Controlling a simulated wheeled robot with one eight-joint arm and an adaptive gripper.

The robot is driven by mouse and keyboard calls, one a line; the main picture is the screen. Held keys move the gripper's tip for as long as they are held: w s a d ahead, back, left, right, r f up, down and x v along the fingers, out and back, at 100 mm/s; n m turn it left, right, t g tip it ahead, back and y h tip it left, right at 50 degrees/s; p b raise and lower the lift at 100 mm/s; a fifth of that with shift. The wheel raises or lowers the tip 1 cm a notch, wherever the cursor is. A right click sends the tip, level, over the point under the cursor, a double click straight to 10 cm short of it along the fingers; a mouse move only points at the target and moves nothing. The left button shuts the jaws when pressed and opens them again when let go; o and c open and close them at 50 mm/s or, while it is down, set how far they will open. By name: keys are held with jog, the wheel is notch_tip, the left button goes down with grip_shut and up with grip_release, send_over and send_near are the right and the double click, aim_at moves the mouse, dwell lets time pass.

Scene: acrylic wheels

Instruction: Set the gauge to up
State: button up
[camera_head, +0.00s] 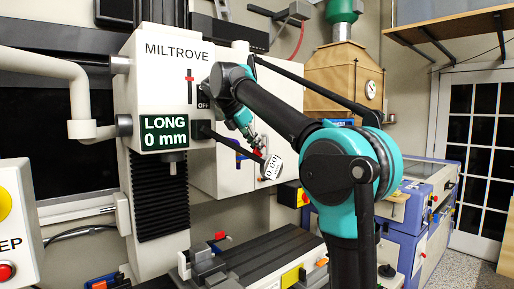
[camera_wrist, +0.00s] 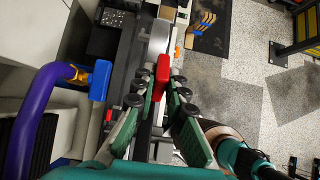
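A round white dial gauge (camera_head: 272,166) with "0.00"-like digits, tilted, sits at the end of a black bar (camera_head: 230,144) from the white MILTROVE machine (camera_head: 160,60). I cannot clearly pick it out in the wrist view. My gripper (camera_head: 252,138) is near the bar, just up and left of the dial. In the wrist view its green fingers (camera_wrist: 161,92) are spread apart. A red block (camera_wrist: 162,72) shows between the fingertips; I cannot tell whether they touch it. A green display (camera_head: 164,134) reads "LONG 0 mm". A red lever (camera_head: 190,77) stands above "OFF".
A purple pipe with a blue end block (camera_wrist: 99,80) lies left of my fingers. The machine bed with a vise (camera_head: 205,262) is below. A white pipe (camera_head: 79,90) and a control box with a red button (camera_head: 8,270) are at left. Open floor (camera_wrist: 235,100) shows at right.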

jog(key=o, duration=0.4)
jog(key=v, duration=1.1)
jog(key=shift+s+a+r, duration=0.2)
jog(key=shift+s+r, duration=0.05)
jog(key=shift+r, duration=0.15)
jog(key=shift+c, duration=0.5)
